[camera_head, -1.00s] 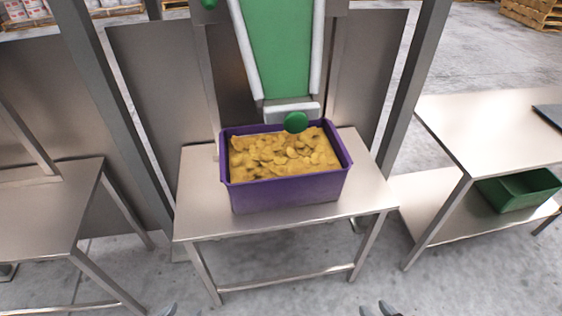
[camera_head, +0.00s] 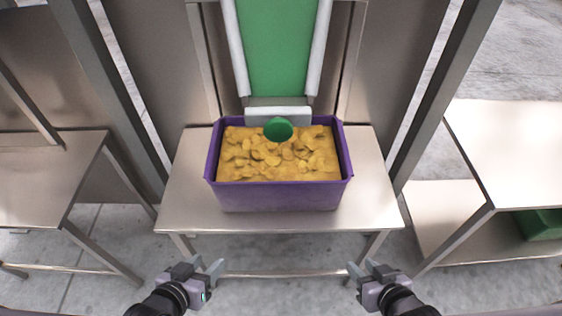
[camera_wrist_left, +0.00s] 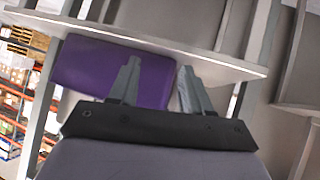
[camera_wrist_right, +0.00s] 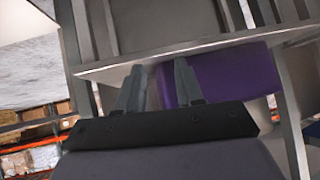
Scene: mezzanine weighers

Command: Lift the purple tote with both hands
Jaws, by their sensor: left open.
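The purple tote (camera_head: 280,197) stands upright on the steel table, filled with yellow chip-like pieces (camera_head: 275,155). Its purple wall also shows in the left wrist view (camera_wrist_left: 95,72) and in the right wrist view (camera_wrist_right: 235,75). My left gripper (camera_head: 207,268) is open and empty, in front of the table and below the tote's left side. My right gripper (camera_head: 360,270) is open and empty, in front of the table and below the tote's right side. Neither gripper touches the tote.
The steel table (camera_head: 185,205) has bare top on both sides of the tote. Steel posts flank the table. A second table (camera_head: 45,180) stands left, another (camera_head: 515,150) right.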

